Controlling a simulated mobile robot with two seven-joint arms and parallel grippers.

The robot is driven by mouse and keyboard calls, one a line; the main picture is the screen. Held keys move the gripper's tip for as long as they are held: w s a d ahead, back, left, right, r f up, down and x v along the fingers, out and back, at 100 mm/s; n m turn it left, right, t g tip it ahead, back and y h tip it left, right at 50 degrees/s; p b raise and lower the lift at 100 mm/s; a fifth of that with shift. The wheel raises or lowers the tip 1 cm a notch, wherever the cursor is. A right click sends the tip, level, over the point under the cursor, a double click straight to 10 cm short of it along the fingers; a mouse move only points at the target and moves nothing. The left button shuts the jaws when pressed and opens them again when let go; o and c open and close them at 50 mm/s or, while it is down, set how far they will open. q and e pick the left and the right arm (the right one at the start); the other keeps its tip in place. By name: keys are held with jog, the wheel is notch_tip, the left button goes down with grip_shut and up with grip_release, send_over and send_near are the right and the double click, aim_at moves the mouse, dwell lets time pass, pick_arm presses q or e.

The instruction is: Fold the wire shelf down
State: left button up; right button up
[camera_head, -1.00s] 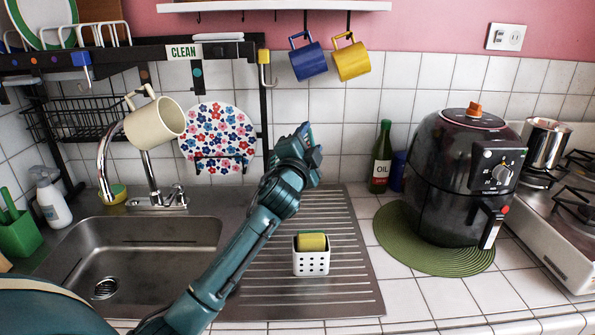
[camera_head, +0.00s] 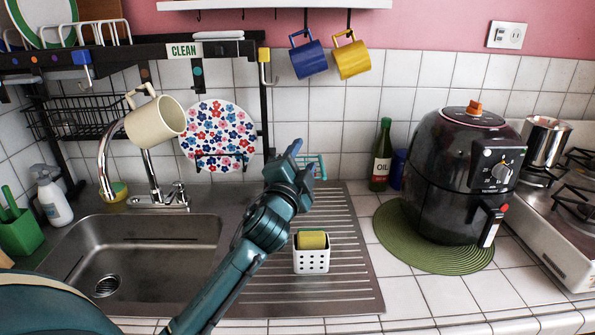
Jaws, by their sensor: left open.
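A small pale teal wire frame (camera_head: 316,166), which looks like the wire shelf, shows at the tiled wall behind the drainboard. Its left part is hidden behind my left gripper, so its exact tilt is hard to tell. My left gripper (camera_head: 290,158) is open, just in front and to the left of the visible part of this frame. Whether it touches the frame cannot be told. My right gripper is not in view.
A white caddy with a sponge (camera_head: 311,255) stands on the drainboard (camera_head: 345,275), right of my left arm. The oil bottle (camera_head: 381,160) and air fryer (camera_head: 455,175) stand further right. Two mugs hang above; a cream mug (camera_head: 155,121) hangs left, over the sink (camera_head: 150,255).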

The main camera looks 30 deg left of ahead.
pick_arm(q)
jog(key=v, duration=0.3)
jog(key=shift+s+d+f, duration=0.1)
jog(key=shift+s+f, duration=0.05)
dwell(0.4)
